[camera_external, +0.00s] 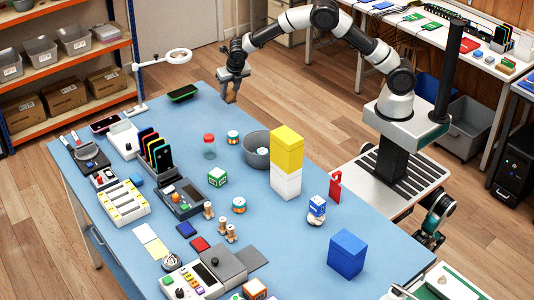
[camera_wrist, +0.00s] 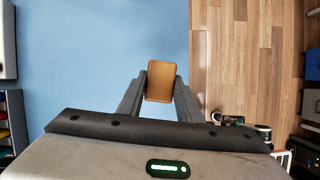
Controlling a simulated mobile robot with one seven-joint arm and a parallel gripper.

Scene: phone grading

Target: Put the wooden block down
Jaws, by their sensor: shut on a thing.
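The wooden block (camera_wrist: 160,80) is a plain tan-brown piece between the two fingers of my gripper (camera_wrist: 160,92) in the wrist view. The fingers press on its left and right sides. Behind it in that view is the blue table top (camera_wrist: 90,60), and the table's edge runs just to the right of the gripper. In the external view my gripper (camera_external: 231,92) points down near the far right edge of the blue table (camera_external: 290,222).
A green-black tray (camera_external: 183,93) lies left of my gripper. A ring lamp (camera_external: 176,57) stands at the far left corner. Bare blue surface lies around the tray.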

